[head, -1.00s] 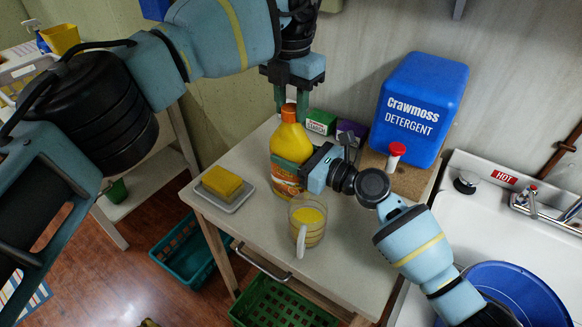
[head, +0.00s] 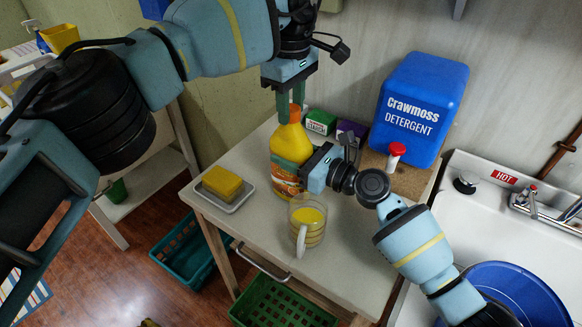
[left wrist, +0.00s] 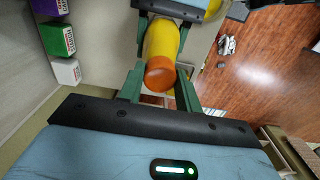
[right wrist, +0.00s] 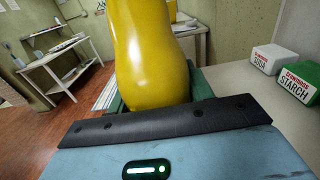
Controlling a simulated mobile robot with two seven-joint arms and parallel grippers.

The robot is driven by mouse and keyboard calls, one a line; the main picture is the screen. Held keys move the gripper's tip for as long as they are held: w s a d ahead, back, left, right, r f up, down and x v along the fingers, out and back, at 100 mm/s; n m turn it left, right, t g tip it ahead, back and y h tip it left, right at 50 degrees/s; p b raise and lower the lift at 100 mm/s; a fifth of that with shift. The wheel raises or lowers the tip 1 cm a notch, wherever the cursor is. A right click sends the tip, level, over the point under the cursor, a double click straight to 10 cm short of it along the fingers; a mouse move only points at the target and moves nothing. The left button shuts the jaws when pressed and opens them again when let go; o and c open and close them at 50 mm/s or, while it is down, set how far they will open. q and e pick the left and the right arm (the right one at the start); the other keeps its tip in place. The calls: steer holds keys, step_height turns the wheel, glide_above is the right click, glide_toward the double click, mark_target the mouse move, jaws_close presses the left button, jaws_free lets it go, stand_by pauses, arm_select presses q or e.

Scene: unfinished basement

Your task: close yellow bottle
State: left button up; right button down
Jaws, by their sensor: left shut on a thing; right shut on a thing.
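The yellow bottle (head: 291,145), with an orange label, stands upright on the small table. Its orange cap (left wrist: 160,75) sits on the neck, in line with it; I cannot tell how tight it is. My left gripper (head: 291,109) points straight down over the bottle and is shut on the cap, one finger on each side in the left wrist view. My right gripper (head: 303,172) comes in from the right and is shut on the bottle's body, which fills the middle of the right wrist view (right wrist: 152,60).
A glass mug (head: 307,224) of yellow liquid stands in front of the bottle. A yellow sponge (head: 222,182) lies on a dish at left. Small boxes (head: 320,122) and a blue detergent container (head: 420,105) stand behind. A sink (head: 500,225) is at right.

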arm_select(q)
steer(key=o, duration=1.1)
steer(key=shift+r, duration=2.25)
steer(key=shift+c, duration=0.6)
steer(key=n, duration=0.3)
steer(key=shift+r+n, duration=0.35)
steer(key=shift+n, duration=0.05)
steer(key=n, duration=0.2)
steer(key=r+n, duration=0.1)
steer(key=n, duration=0.4)
steer(key=r+n, duration=0.1)
steer(key=n, duration=0.1)
steer(key=shift+n, duration=0.4)
steer(key=n, duration=0.4)
steer(key=shift+r+n, duration=0.3)
steer(key=shift+r, duration=0.1)
